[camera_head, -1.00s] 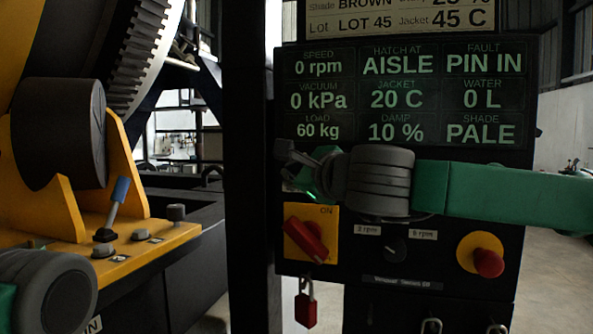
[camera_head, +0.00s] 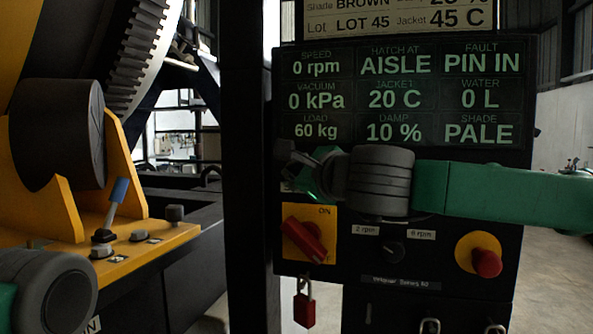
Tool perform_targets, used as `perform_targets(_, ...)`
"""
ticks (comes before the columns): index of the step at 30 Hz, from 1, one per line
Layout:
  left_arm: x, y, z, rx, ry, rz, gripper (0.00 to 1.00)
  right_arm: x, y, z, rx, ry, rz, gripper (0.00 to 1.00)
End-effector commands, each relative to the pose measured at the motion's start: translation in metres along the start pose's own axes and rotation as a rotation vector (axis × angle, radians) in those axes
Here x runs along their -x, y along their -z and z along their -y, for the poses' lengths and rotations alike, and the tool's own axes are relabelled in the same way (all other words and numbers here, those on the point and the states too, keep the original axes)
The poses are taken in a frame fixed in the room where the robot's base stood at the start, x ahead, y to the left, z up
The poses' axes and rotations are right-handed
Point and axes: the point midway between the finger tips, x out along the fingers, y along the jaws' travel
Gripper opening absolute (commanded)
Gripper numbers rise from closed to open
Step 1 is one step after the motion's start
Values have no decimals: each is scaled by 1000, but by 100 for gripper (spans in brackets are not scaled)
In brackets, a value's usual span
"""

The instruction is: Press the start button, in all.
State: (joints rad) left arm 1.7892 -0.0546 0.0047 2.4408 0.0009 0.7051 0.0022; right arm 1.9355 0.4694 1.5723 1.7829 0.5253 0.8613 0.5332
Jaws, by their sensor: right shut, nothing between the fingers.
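A black control panel (camera_head: 350,278) stands upright in front of me. My right arm reaches across it from the right, and my right gripper (camera_head: 284,152) is shut and empty at the panel's left side, just below the display's left column. The start button cannot be made out; a green glint (camera_head: 314,190) shows under the gripper and wrist, and I cannot tell whether it is a button or part of the gripper. I cannot tell whether the fingertips touch the panel. A grey rounded part of my left arm shows at bottom left; the left gripper is out of view.
The display (camera_head: 400,95) reads 0 rpm and fault PIN IN. Below are a red rotary switch (camera_head: 304,240) on yellow, a small black knob (camera_head: 393,252), a red emergency stop (camera_head: 487,262) and a red padlock (camera_head: 304,308). Left stands yellow machinery with a blue-handled lever (camera_head: 119,191).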

Motion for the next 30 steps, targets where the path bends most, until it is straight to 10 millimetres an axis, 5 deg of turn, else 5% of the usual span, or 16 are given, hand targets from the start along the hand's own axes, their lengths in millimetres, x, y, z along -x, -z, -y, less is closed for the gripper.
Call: perform_targets(30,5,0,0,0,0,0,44,-6,6,8,0,1,-1,0)
